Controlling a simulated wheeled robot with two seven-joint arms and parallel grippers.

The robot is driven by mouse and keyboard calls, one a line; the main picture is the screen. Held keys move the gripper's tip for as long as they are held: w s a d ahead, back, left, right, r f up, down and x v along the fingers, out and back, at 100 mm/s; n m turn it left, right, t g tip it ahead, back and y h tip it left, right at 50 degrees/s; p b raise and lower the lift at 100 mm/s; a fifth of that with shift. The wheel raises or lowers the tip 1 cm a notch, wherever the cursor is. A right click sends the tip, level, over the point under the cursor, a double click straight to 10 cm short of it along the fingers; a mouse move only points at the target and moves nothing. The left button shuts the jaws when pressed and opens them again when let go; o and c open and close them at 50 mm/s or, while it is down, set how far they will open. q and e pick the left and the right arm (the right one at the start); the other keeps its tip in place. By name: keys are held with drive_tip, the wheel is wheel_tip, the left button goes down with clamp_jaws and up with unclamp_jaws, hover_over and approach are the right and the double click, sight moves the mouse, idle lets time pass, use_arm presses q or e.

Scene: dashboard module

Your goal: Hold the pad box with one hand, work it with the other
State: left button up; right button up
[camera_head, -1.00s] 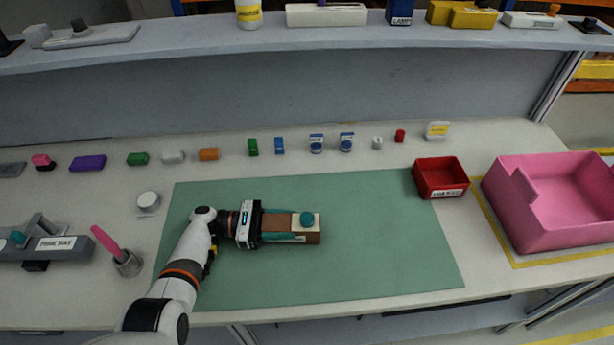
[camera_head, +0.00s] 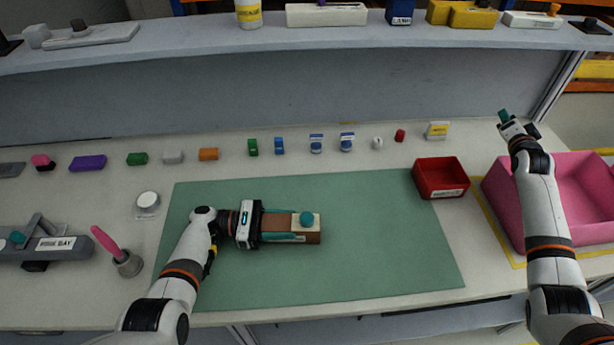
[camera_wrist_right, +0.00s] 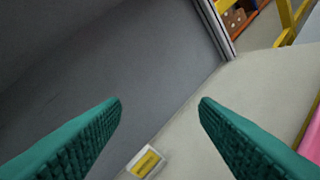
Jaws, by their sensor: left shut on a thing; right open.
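The pad box (camera_head: 307,236) is a brown block with a pale top plate and a round teal pad (camera_head: 307,218). It lies on the green mat (camera_head: 380,270). My left gripper (camera_head: 282,225) is shut on the pad box from its left side, with teal fingers along its sides. My right gripper (camera_head: 504,117) is raised at the right, near the back of the pink bin and well away from the pad box. In the right wrist view its two teal fingers (camera_wrist_right: 160,112) are wide apart with nothing between them.
A red tray (camera_head: 441,195) stands at the mat's back right corner. A pink bin (camera_head: 503,195) is partly hidden behind my right arm. Several small coloured blocks line the back, and a yellow-labelled block (camera_head: 437,131) also shows in the right wrist view (camera_wrist_right: 147,162). The mat's right half is clear.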

drive_tip(key=w+a+r+n+y, duration=0.1)
drive_tip(key=w+a+y, duration=0.2)
drive_tip(key=a, duration=0.7)
drive_tip(key=w+a+r+y, duration=0.1)
drive_tip(key=w+a+y, duration=0.2)
drive_tip(key=a, duration=0.7)
drive_tip(key=s+a+r+n+g+y, duration=0.1)
drive_tip(key=s+a+g+y, duration=0.15)
drive_tip(key=a, duration=1.25)
drive_tip(key=s+a+r+n+g+y, duration=0.1)
drive_tip(key=s+a+g+y, duration=0.2)
drive_tip(key=a, duration=1.1)
drive_tip(key=m+g+h, duration=0.1)
drive_tip(key=g+h, duration=0.5)
drive_tip(key=g, duration=0.3)
hover_over(307, 217)
wheel_tip(307, 217, down, 3)
drive_tip(key=shift+y, duration=0.25)
wheel_tip(307, 217, down, 11)
drive_tip(key=shift+f, duration=0.1)
